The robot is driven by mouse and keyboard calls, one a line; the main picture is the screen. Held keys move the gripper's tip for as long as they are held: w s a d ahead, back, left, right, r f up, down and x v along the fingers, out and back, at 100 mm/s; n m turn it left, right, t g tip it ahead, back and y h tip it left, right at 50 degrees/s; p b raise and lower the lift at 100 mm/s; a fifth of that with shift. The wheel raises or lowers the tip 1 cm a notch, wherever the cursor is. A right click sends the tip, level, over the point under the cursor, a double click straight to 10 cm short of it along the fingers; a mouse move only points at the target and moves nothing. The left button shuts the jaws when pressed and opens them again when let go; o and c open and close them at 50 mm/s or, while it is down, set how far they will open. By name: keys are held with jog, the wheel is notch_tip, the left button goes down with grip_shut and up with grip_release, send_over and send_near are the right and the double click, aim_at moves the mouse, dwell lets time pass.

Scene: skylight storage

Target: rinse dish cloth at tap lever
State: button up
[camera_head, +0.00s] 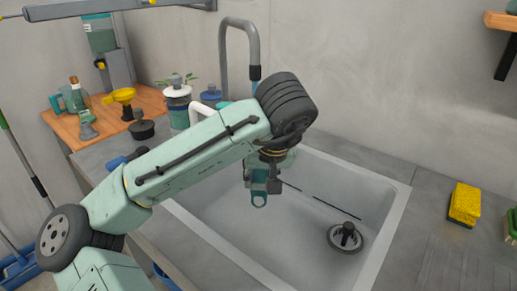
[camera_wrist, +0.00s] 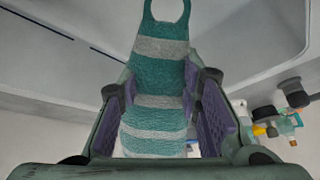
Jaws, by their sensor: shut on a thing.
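My gripper (camera_head: 262,178) hangs over the sink basin (camera_head: 225,205), shut on the dish cloth (camera_head: 259,199). In the wrist view the cloth (camera_wrist: 160,72) is teal with grey stripes and a loop at its end. It lies between the purple pads of my gripper (camera_wrist: 161,88). The tap (camera_head: 252,45) is a grey curved spout with a blue section at its end, behind my arm. Its base and lever are hidden or cannot be made out behind my arm. The cloth is to the right of and below the spout end, apart from it.
A black drain strainer (camera_head: 346,237) sits in the basin at right. A yellow sponge (camera_head: 465,203) lies on the right counter. White jars (camera_head: 178,103) stand near the tap.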

jog(key=s+d+p, duration=0.2)
jog(key=s, duration=0.5)
jog(key=shift+s+d+p, duration=0.15)
jog(key=shift+d+p, duration=0.15)
jog(key=shift+r, duration=0.15)
dwell(1.2)
jog(key=s+d+r+p, duration=0.1)
jog(key=s+r+p, duration=0.2)
jog(key=s+p, duration=0.1)
jog(key=shift+s+d+r+p, duration=0.3)
jog(key=shift+s+r+p, duration=0.05)
jog(key=shift+r+p, duration=0.05)
